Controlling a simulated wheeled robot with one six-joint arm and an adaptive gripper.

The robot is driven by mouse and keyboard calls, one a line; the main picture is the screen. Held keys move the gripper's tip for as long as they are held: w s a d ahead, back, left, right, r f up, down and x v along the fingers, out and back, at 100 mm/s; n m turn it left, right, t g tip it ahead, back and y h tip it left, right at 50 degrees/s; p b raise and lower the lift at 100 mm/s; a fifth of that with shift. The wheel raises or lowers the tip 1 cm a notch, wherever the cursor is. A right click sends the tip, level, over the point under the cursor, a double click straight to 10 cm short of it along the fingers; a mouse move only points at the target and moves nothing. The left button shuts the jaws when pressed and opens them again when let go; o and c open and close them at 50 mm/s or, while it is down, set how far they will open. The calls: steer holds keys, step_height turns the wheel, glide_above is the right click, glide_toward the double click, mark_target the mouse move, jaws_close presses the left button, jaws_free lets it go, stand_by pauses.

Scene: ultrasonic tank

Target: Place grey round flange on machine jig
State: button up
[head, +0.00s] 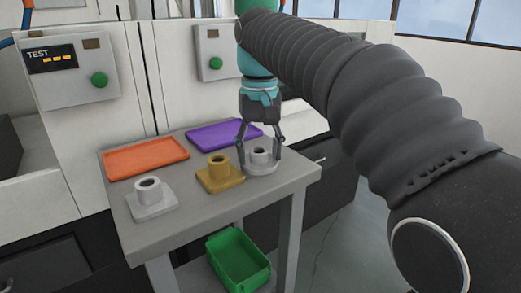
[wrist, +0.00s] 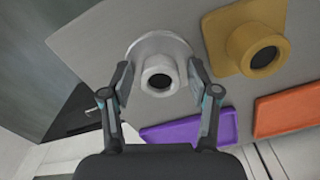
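The grey round flange (head: 262,169) stands upright on the table near its right edge, with a round base and a hollow neck. It also shows in the wrist view (wrist: 160,48), below my gripper. My gripper (head: 259,159) points down over the flange, with one finger on each side of the neck. In the wrist view the fingers (wrist: 158,76) are spread and seem to have small gaps to the neck, so it looks open. I cannot make out the machine jig in either view.
A gold square flange (head: 219,177) stands close left of the round one. A grey square flange (head: 151,199) is farther left. Orange (head: 145,158) and purple (head: 222,134) trays lie behind. A green bin (head: 238,259) sits below. White machines with control panels (head: 70,70) stand behind the table (head: 185,217).

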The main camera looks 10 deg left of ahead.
mark_target(260, 153)
steer(key=shift+r+p, duration=0.3)
steer(key=shift+r, duration=3.6)
